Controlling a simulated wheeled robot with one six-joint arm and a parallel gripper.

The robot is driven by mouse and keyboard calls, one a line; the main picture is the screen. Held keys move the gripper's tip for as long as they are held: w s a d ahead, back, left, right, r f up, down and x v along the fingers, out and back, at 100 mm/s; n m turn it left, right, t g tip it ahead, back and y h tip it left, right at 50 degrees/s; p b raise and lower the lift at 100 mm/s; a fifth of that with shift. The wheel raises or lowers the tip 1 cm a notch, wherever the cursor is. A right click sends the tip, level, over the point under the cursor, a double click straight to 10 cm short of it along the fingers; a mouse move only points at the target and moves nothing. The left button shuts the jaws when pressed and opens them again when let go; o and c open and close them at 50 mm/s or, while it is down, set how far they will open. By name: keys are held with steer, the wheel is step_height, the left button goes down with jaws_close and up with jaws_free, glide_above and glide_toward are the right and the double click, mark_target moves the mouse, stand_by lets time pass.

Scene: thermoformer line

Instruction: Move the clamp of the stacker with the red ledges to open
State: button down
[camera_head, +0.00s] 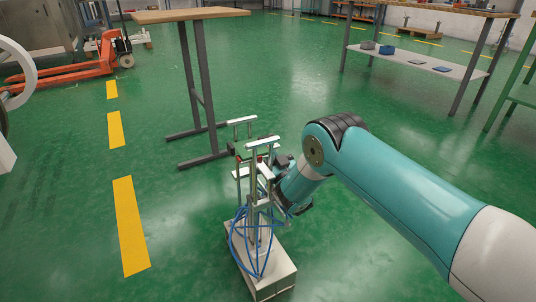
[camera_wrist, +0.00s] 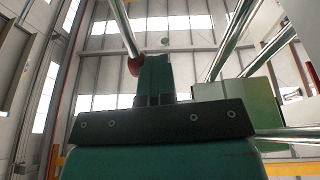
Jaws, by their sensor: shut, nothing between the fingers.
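The stacker (camera_head: 262,276) stands on the floor in the middle of the head view. It has a pale block base, upright metal posts, pale crossbars on top and blue hoses. Small red parts show among its upper posts, partly hidden. My gripper (camera_wrist: 154,60) is shut and empty, with its fingers together in the wrist view. In the head view my gripper is at the right side of the stacker's upper part, largely hidden by my arm. A round red knob (camera_wrist: 134,66) on a metal rod is right beside the fingertips at their left; contact cannot be told.
A wooden-topped table (camera_head: 190,14) with dark legs stands behind the stacker. An orange pallet truck (camera_head: 75,68) is at the far left. A workbench (camera_head: 430,62) with small parts on its shelf is at the back right. Green floor around the stacker is clear.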

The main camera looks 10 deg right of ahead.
steer(key=shift+d, duration=0.4)
stand_by(0.8)
